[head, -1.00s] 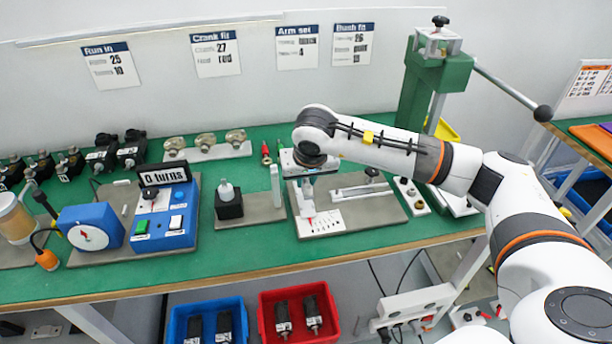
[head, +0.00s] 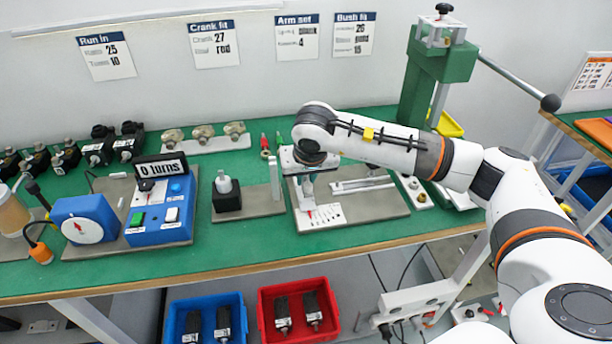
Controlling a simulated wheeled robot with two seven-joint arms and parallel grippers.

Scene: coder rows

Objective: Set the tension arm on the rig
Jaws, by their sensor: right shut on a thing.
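The rig is a grey base plate (head: 385,209) on the green bench, with a white scale plate (head: 328,215) at its front left and a pale slotted bar (head: 362,184) behind. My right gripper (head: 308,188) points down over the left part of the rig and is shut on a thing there. This appears to be the tension arm (head: 307,204), a pale narrow part with a red tip by the scale's left end. The wrist hides most of it, and I cannot read the scale mark. My left gripper is not in view.
A blue control box (head: 160,220) reading "0 turns" and a black block (head: 227,196) on a grey plate stand left of the rig. A green press (head: 436,70) stands at the back right. An "Arm set" card (head: 298,37) hangs on the wall. Bare bench shows in front.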

